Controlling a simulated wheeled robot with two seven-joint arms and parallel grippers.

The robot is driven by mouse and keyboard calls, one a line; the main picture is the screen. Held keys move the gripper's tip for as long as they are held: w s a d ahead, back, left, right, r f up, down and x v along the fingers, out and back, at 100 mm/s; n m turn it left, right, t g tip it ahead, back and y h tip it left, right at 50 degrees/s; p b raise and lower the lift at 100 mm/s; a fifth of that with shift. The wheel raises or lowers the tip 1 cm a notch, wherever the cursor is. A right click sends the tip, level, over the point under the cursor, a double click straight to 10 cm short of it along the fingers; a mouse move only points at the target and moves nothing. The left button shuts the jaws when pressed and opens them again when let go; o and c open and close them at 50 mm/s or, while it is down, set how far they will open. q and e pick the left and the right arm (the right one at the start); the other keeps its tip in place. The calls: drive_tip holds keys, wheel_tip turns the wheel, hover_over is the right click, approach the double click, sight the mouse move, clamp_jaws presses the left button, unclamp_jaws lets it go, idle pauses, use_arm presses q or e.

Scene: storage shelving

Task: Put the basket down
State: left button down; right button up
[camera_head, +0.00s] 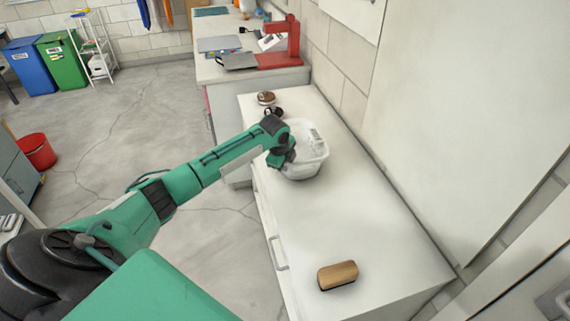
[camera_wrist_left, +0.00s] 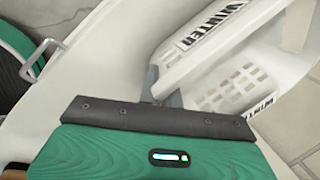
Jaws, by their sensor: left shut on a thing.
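A white plastic basket (camera_head: 308,169) is over the middle of the white cabinet top (camera_head: 335,215). In the head view it looks upright; I cannot tell whether its bottom touches the surface. My left gripper (camera_head: 281,155) is at the basket's left side, shut on its rim. In the left wrist view the basket (camera_wrist_left: 235,90) shows its slotted wall and the lettering "WINTER". My right gripper is not in view.
A brown block-like brush (camera_head: 338,275) lies near the cabinet's front end. A round brown item (camera_head: 266,97) and a small dark item (camera_head: 273,112) sit behind the basket. A red stand (camera_head: 285,45) is farther back. A wall borders the right; the top between basket and brush is clear.

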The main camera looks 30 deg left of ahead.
use_arm(q)
drive_tip(key=c, duration=2)
unclamp_jaws()
drive_tip(key=shift+f, duration=0.15)
drive_tip(key=o, duration=0.4)
drive_tip(key=b+v, duration=0.1)
drive_tip(key=v, duration=1.1)
